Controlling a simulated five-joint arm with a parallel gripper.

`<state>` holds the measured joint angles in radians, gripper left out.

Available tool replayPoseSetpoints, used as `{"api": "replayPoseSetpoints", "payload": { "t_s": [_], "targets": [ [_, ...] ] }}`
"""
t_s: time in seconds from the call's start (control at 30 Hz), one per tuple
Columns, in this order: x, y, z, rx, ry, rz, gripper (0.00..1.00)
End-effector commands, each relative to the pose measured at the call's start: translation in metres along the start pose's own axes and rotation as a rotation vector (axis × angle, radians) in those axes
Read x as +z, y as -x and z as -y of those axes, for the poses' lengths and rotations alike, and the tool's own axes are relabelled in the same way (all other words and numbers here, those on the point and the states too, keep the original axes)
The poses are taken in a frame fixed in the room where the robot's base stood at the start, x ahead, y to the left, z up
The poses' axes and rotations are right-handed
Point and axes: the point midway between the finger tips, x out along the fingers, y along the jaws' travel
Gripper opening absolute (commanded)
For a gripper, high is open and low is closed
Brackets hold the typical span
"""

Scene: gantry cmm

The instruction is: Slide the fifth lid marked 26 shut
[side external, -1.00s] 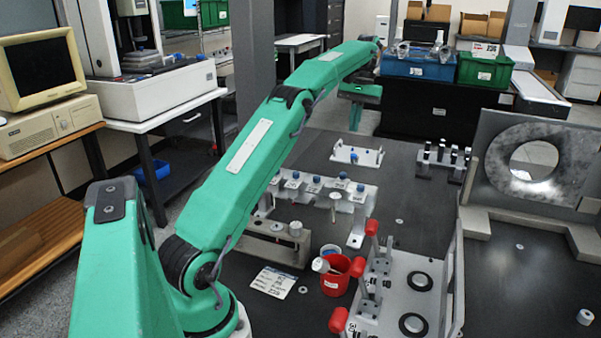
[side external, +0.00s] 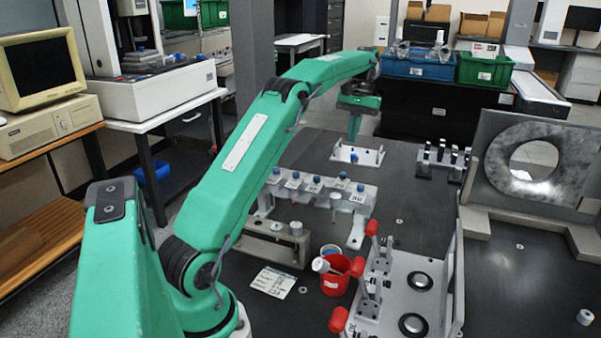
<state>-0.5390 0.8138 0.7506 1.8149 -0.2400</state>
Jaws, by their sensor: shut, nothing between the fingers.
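A pale rack (side external: 318,196) with a row of blue-knobbed lids stands mid-table. The knob at its right end (side external: 361,188) sits above a small printed label (side external: 357,198), too small to read surely; I cannot tell whether this is the lid marked 26 or how far any lid is slid.
The white plate (side external: 372,159) lies behind the rack. A grey block (side external: 268,248) stands in front. A red cup (side external: 337,280) and a fixture with red-handled clamps (side external: 405,268) are at front right. A large ring plate (side external: 535,165) stands at right.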

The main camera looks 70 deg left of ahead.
Motion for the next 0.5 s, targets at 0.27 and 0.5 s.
{"api": "replayPoseSetpoints", "payload": {
  "t_s": [0.27, 0.5],
  "targets": [
    [0.001, -0.022, -0.001, -0.001, 0.000, 0.002, 0.00],
    [0.002, -0.045, -0.003, -0.002, 0.000, 0.001, 0.00]
  ]
}}
